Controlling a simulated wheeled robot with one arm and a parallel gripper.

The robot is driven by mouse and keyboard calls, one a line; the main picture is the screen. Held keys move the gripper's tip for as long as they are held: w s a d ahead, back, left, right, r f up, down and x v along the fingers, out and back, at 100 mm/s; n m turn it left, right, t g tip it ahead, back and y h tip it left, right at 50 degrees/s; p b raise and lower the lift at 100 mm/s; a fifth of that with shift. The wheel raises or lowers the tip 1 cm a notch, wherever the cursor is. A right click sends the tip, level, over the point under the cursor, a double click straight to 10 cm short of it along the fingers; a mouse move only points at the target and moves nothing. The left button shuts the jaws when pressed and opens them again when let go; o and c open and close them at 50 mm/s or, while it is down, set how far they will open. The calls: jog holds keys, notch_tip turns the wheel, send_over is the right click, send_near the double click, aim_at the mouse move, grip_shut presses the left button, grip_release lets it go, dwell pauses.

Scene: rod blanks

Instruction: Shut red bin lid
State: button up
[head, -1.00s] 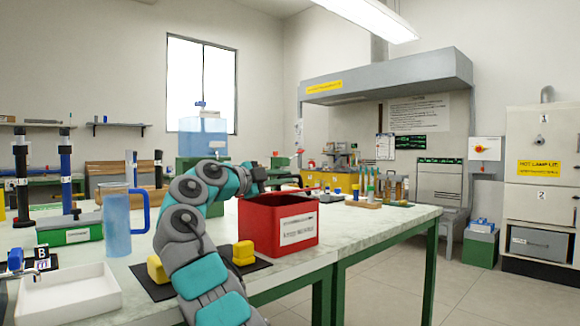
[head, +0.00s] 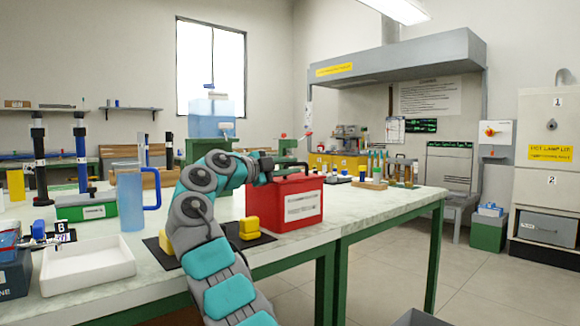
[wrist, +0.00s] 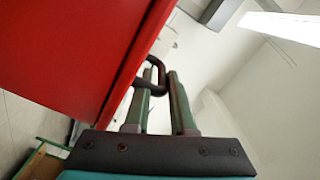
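The red bin (head: 300,205) stands on the light table top, with a white label on its front. Its red lid (head: 292,181) lies down over the top, and no opening shows; whether it is fully seated I cannot tell. My gripper (head: 268,168) is at the bin's upper left edge. In the wrist view my gripper (wrist: 160,88) has its two fingers apart with a visible gap. A dark looped handle (wrist: 158,70) beside the large red surface (wrist: 75,50) crosses at the fingertips. Contact with the handle is unclear.
Yellow blocks (head: 250,227) sit on a dark mat just left of the bin. A blue jug (head: 131,200) and a white tray (head: 88,266) stand further left. The table is clear right of the bin, up to a wooden rack (head: 370,184).

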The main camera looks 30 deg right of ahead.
jog(key=shift+o, duration=0.2)
jog(key=shift+a, duration=0.1)
jog(key=s+a, duration=0.1)
jog(key=a, duration=0.6)
jog(key=shift+a, duration=0.3)
jog(key=shift+s, duration=0.15)
